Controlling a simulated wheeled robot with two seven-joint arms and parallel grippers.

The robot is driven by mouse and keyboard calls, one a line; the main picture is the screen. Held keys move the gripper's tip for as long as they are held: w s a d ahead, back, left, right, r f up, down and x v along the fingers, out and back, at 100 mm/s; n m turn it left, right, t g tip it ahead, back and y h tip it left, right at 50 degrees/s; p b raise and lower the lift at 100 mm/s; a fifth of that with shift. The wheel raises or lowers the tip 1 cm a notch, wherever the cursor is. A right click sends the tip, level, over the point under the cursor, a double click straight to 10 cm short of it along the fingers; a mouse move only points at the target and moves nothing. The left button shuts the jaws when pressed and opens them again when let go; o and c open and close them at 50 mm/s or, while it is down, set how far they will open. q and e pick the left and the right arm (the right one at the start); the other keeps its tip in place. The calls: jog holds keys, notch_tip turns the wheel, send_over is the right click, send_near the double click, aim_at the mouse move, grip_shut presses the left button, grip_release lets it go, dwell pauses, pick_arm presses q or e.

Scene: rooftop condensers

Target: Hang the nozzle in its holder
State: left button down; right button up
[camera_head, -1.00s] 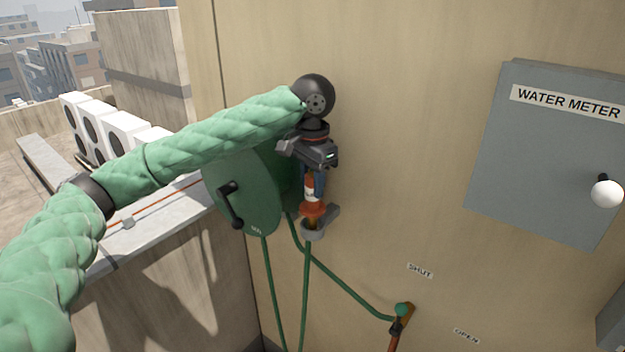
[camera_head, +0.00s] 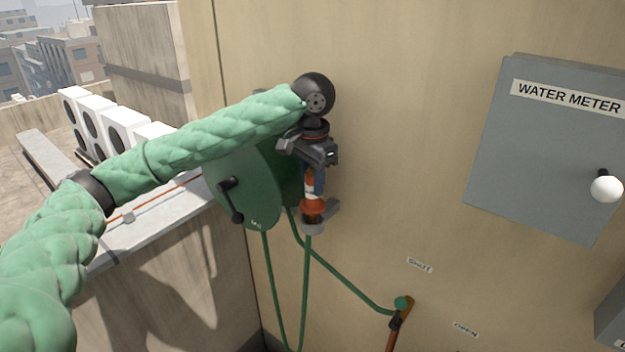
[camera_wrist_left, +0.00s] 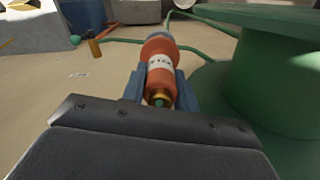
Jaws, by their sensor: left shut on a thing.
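The nozzle (camera_head: 312,192) is orange with a white label band. It stands upright below my left gripper (camera_head: 313,180), which is shut on it; the blue fingers also clasp the nozzle (camera_wrist_left: 160,72) in the left wrist view. The holder (camera_head: 318,224) is a grey bracket on the wall. The nozzle's wide orange collar sits at the holder, and its lower end is hidden there. A green hose hangs straight down below the holder. My right gripper does not show.
The green hose reel (camera_head: 243,187) with a black crank handle (camera_head: 230,200) is close on the left. A water meter box (camera_head: 545,150) is on the wall at right. A valve lever (camera_head: 402,312) is low down. The wall between is clear.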

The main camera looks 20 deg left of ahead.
pick_arm(q)
jog(key=shift+f+p, duration=0.4)
jog(key=shift+f, duration=1.1)
jog(key=c, duration=1)
grip_release()
